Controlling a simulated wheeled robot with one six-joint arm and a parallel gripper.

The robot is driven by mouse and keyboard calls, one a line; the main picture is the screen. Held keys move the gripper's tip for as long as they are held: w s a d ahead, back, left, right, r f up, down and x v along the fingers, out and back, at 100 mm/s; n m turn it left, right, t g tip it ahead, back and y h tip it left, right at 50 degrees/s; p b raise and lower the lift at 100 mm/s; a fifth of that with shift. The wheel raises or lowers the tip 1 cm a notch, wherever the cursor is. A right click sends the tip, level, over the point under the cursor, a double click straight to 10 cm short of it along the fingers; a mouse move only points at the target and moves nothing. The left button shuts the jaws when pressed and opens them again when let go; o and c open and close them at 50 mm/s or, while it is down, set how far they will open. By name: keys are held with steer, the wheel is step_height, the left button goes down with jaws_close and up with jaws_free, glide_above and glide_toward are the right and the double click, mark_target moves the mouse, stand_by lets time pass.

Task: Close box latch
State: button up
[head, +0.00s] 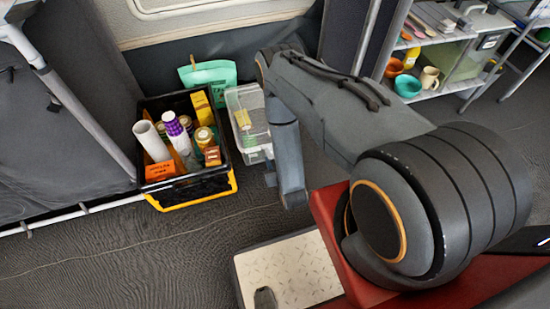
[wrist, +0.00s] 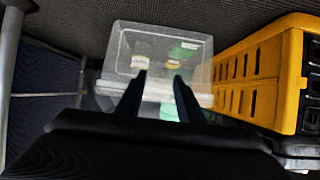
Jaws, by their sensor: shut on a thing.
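A clear plastic box (head: 257,154) with a few items inside stands on the floor beside a black and yellow crate in the head view. In the wrist view the clear box (wrist: 120,66) is straight ahead, with yellow, white and green shapes seen through its wall. My gripper (wrist: 160,77) is at the near side of the box, its two dark fingers with a gap between them, shut on part of the box. The latch itself is too dark and small to make out.
The black and yellow crate (head: 190,190) holds bottles, a white roll and cartons; its yellow wall (wrist: 260,70) is close to the box. A teal bag (head: 212,78) stands behind. Shelves (head: 455,75) are at the back right.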

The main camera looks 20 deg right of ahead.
steer(key=shift+t, duration=0.7)
steer(key=shift+w+f, duration=0.7)
steer(key=shift+f, duration=0.35)
steer(key=shift+w+f, duration=0.7)
steer(key=shift+f, duration=0.4)
steer(key=shift+c, duration=1)
steer(key=o, duration=1.3)
steer(key=shift+w, duration=0.1)
steer(key=shift+c, duration=0.2)
steer(key=p+v, duration=0.1)
steer(key=v, duration=0.7)
steer(key=shift+p, duration=0.4)
